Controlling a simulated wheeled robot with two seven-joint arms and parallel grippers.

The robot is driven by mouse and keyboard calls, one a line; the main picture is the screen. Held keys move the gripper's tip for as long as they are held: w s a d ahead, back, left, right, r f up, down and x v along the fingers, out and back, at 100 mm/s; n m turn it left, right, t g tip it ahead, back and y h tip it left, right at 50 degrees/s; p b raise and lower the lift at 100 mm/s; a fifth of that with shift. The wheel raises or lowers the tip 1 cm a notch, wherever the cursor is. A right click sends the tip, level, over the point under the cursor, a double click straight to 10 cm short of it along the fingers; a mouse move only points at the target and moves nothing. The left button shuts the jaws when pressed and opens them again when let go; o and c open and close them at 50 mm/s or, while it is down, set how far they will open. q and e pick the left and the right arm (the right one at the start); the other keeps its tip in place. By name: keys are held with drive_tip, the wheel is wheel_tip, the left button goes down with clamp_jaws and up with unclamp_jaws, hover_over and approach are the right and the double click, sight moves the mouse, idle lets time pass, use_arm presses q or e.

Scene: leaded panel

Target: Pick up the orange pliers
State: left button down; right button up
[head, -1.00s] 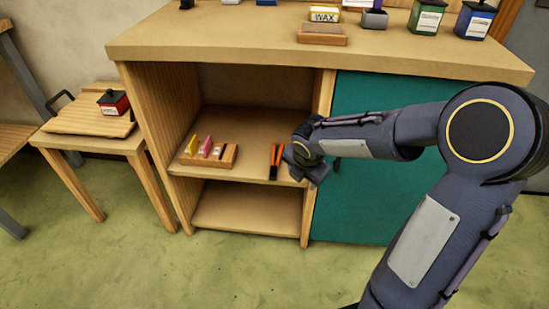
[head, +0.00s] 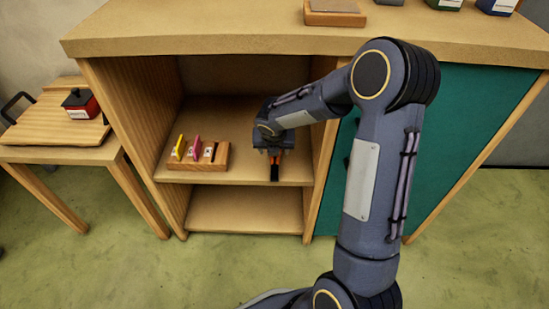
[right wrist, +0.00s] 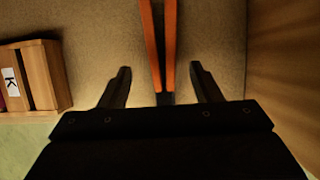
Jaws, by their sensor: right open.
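The orange pliers (head: 274,171) lie on the upper shelf of the open cabinet, near its front edge. My right gripper (head: 274,148) is just above them and hides most of their length in the head view. In the right wrist view the orange handles (right wrist: 158,45) run away from me, and the dark end lies between the fingers. The right gripper (right wrist: 161,80) is open, one finger on each side of the pliers, with gaps on both sides. My left gripper is not in view.
A wooden holder (head: 215,161) with coloured pieces stands left of the pliers on the shelf (head: 245,175). The cabinet's right side wall (right wrist: 285,70) is close on the right. The countertop (head: 220,40) overhangs the shelf. A side table (head: 60,153) stands at left.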

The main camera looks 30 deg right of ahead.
sight(275, 158)
drive_tip(key=b+x, duration=0.1)
drive_tip(key=x, duration=0.3)
drive_tip(key=shift+s+b, duration=0.15)
drive_tip(key=shift+b, duration=0.2)
drive_tip(key=shift+d+r, duration=0.1)
drive_tip(key=c, duration=1.2)
